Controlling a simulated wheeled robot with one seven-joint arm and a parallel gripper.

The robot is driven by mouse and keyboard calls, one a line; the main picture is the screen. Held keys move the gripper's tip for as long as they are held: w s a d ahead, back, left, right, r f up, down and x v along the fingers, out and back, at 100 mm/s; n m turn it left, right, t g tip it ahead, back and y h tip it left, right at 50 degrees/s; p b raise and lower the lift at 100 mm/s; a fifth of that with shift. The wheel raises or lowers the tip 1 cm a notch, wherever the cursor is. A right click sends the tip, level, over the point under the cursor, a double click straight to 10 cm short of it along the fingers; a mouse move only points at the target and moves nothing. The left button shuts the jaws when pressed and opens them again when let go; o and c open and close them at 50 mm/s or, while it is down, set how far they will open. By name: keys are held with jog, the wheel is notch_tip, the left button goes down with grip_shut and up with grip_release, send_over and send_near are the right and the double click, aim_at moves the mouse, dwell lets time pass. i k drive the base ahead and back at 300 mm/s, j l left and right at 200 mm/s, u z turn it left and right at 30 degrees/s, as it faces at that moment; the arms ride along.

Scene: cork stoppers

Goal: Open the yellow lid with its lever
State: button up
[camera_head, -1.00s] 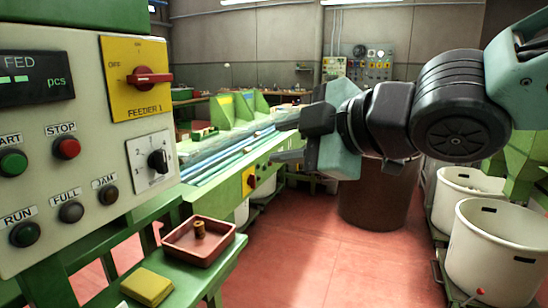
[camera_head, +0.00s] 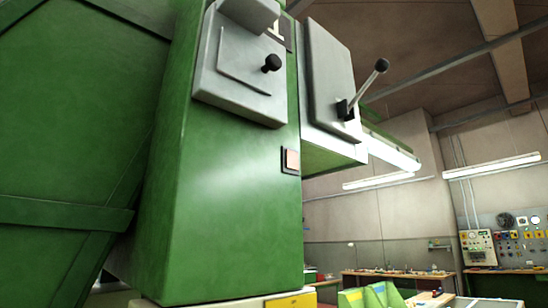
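No yellow lid can be made out in the head view. A lever (camera_head: 365,87) with a metal rod and a black ball knob sticks up and to the right from a grey box (camera_head: 328,75) high on the green machine. A grey hatch (camera_head: 238,75) with a black knob (camera_head: 271,63) is on the machine's face to the left of that box. My gripper is out of view.
The green machine column (camera_head: 225,210) fills the left and centre. A yellow plate edge (camera_head: 290,301) shows at the bottom. Workbenches (camera_head: 400,285) and a control panel (camera_head: 505,240) stand far off at the right, under ceiling lamps (camera_head: 490,166).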

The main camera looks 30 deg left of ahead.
aim_at(381, 65)
jog(key=u, duration=1.25)
jog(key=i+l+u, duration=0.2)
jog(key=u, duration=0.15)
jog(key=i+l+u, duration=0.1)
jog(key=l+u, duration=0.25)
jog(key=i+l+u, duration=0.1)
jog(key=l+u, duration=0.65)
jog(key=l, duration=0.15)
jog(key=l+u, duration=0.15)
jog(key=l, duration=0.55)
jog(key=l+u, duration=0.1)
jog(key=l, duration=0.6)
jog(key=k+l+u, duration=0.15)
jog(key=l, duration=0.6)
jog(key=l+u, duration=0.15)
jog(key=l, duration=0.55)
